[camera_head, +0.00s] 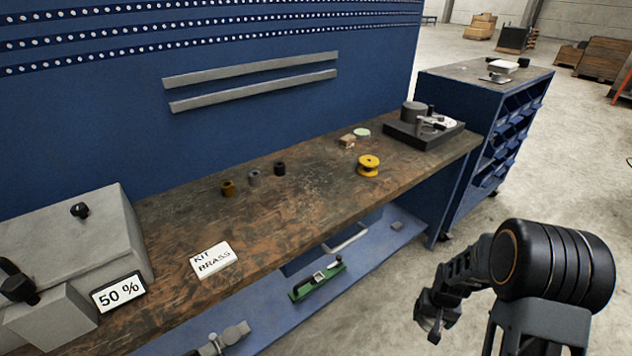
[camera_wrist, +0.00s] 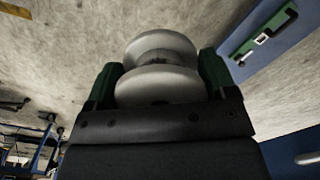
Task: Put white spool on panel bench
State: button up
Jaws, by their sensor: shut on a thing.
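The white spool (camera_wrist: 160,82) sits between the two green-padded fingers of my gripper (camera_wrist: 158,85) in the wrist view. The gripper is shut on it, and the floor shows behind it. In the head view my gripper (camera_head: 432,318) hangs over the floor, right of and apart from the panel bench; the spool cannot be made out there. The panel bench (camera_head: 300,215) has a worn brown top against a blue panel. A yellow spool (camera_head: 368,165) stands on its right part.
On the bench are several small cylinders (camera_head: 254,178), a "KIT BRASS" card (camera_head: 213,259), a grey box (camera_head: 70,240) with a "50 %" sign, and a black fixture (camera_head: 424,133) at the right end. A green tool (camera_head: 318,281) lies on the lower shelf. A blue cabinet (camera_head: 470,120) stands beyond. Bench top between card and yellow spool is clear.

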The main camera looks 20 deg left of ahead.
aim_at(310, 192)
jog(key=u, duration=1.2)
